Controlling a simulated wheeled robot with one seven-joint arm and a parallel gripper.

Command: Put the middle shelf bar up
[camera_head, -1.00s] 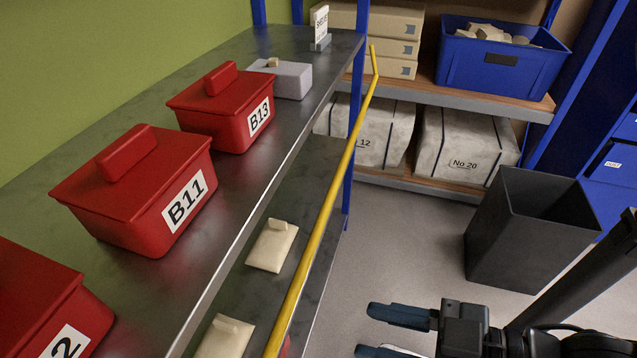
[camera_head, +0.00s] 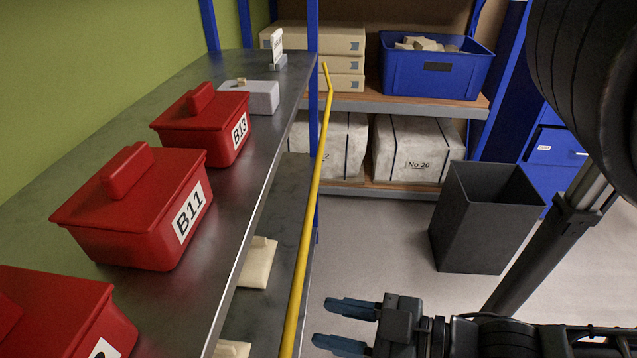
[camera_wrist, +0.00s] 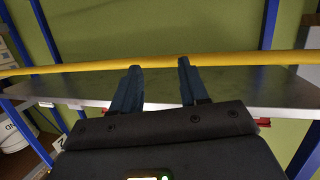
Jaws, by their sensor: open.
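The yellow shelf bar (camera_head: 308,226) runs along the front of the metal shelving at the left in the head view, its far end bent. In the wrist view the yellow bar (camera_wrist: 226,60) crosses the whole picture just beyond my fingertips, in front of a grey shelf (camera_wrist: 75,87). My gripper (camera_head: 337,322) is open and empty in the head view, to the right of the bar with its fingers pointing left at it. In the wrist view my gripper (camera_wrist: 159,66) has its two fingers apart, with the bar at or just past their tips. I cannot tell whether they touch.
Red lidded boxes B11 (camera_head: 137,210) and B13 (camera_head: 203,125) stand on the top shelf (camera_head: 245,130). Pale lidded blocks (camera_head: 258,263) lie on the shelf below. A dark bin (camera_head: 482,220) stands on the floor at right. The floor between shelving and bin is clear.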

